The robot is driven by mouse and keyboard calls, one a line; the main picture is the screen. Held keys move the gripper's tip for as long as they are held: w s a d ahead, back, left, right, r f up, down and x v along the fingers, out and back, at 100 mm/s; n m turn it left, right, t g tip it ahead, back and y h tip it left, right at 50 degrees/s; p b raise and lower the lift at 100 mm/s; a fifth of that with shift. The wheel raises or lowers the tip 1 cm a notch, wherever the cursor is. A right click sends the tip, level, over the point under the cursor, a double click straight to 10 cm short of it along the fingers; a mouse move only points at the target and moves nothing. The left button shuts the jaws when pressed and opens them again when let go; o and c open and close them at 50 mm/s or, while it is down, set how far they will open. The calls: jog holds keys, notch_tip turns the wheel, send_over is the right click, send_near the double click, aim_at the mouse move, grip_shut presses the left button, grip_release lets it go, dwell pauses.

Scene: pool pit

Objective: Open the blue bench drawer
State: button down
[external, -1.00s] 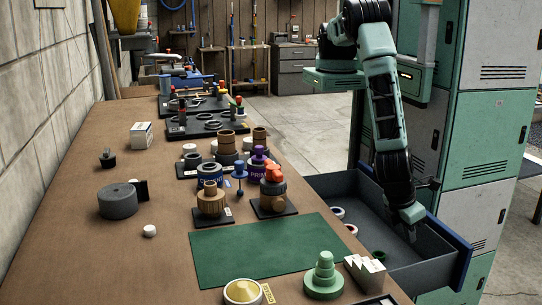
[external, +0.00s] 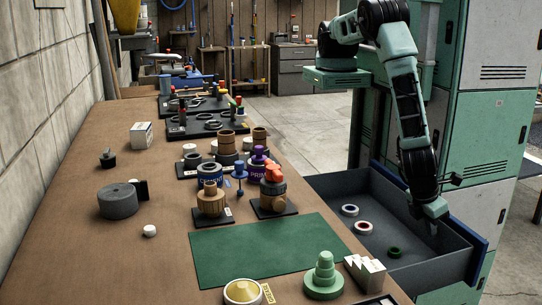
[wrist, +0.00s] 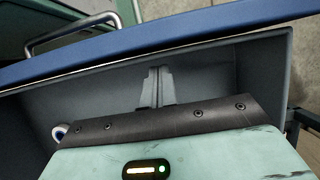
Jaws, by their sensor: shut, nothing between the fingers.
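The blue bench drawer (external: 470,234) stands pulled out from the right side of the workbench, with its grey inside open to view. Its blue front edge also crosses the top of the wrist view (wrist: 165,38), with a metal handle (wrist: 75,31) beyond it. My gripper (external: 434,230) reaches down into the drawer near the inner side of the front panel. In the wrist view its fingers (wrist: 155,88) are together and empty, pointing at that inner face. I cannot tell whether they touch it.
The brown workbench (external: 110,255) carries pipe fittings, a green mat (external: 262,248) and a stepped green piece (external: 323,277). Green and grey lockers (external: 490,140) stand close on the right.

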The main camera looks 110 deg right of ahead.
jog(key=shift+w, duration=0.5)
jog(key=w, duration=0.3)
jog(key=shift+f+b, duration=0.1)
jog(key=shift+b, duration=0.25)
jog(key=b+v, duration=0.2)
jog(key=v, duration=0.8)
